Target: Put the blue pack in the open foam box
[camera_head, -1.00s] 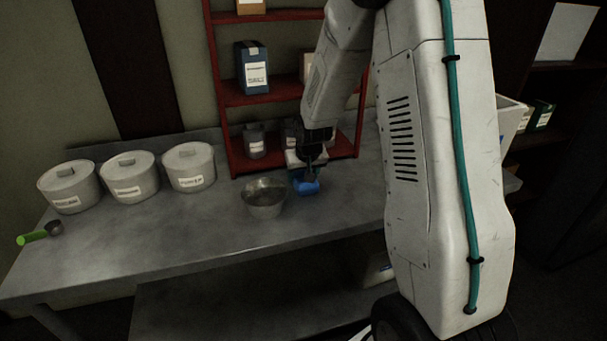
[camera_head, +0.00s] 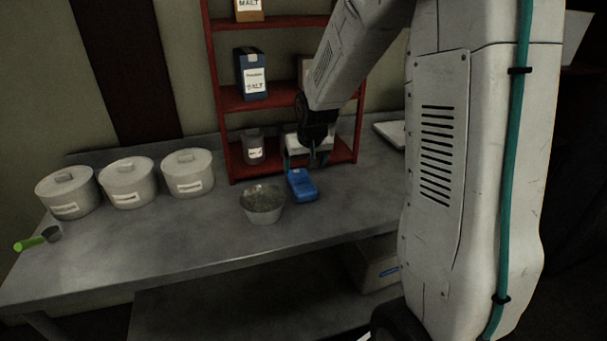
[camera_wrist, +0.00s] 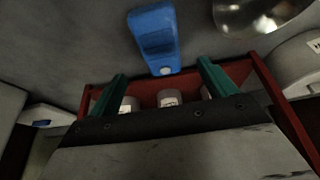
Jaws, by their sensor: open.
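The blue pack (camera_head: 301,186) lies flat on the grey bench, just right of the metal bowl. It also shows in the wrist view (camera_wrist: 157,40), beyond and between my fingertips. My gripper (camera_head: 307,162) is above the bench, near the pack's rear end. In the wrist view its two green fingers (camera_wrist: 164,76) are spread wide with nothing between them. A white, flat-looking piece (camera_head: 391,133) sits on the bench at the right, partly behind my arm. I cannot tell whether it belongs to the foam box; no open box interior is visible.
A metal bowl (camera_head: 262,204) stands close left of the pack. A red shelf (camera_head: 283,92) with jars and packages rises behind. Several lidded pots (camera_head: 127,184) and a green-handled scoop (camera_head: 38,239) are at left. A box (camera_head: 376,265) is under the bench. The front bench is clear.

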